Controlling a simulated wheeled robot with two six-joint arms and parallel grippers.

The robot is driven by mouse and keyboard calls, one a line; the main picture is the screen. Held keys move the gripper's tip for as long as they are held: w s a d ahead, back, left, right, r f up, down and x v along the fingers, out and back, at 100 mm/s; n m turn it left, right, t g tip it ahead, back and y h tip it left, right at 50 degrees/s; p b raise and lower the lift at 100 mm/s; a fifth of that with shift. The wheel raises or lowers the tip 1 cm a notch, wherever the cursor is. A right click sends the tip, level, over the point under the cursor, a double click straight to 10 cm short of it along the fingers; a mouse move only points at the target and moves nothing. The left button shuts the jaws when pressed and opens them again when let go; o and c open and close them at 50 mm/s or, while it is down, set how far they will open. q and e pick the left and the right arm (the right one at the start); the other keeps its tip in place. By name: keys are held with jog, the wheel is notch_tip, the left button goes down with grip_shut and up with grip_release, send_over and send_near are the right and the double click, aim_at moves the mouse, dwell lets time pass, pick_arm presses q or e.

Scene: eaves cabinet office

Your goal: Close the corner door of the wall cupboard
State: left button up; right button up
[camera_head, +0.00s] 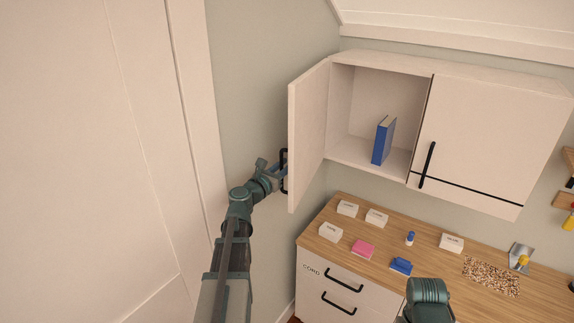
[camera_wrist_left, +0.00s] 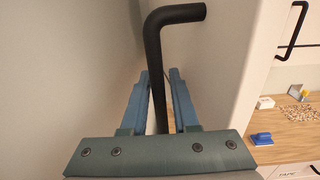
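The corner door (camera_head: 307,135) of the wall cupboard (camera_head: 450,75) is the left one, a pale panel that stands wide open toward me. Its black bar handle (camera_head: 284,158) is on the outer face, at the left. My left gripper (camera_head: 281,171) is at this handle. In the left wrist view the handle (camera_wrist_left: 157,85) runs between the two blue fingers of my left gripper (camera_wrist_left: 159,75). The fingers are apart, with a narrow gap visible on the right side of the bar. My right gripper is not in view; only part of that arm shows.
A blue book (camera_head: 383,142) stands inside the open compartment. The right cupboard door (camera_head: 490,140) is shut. A wall is close left of the door.

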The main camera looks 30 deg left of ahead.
pick_arm(q)
jog(key=shift+w, duration=0.45)
grip_shut()
dwell(1.2)
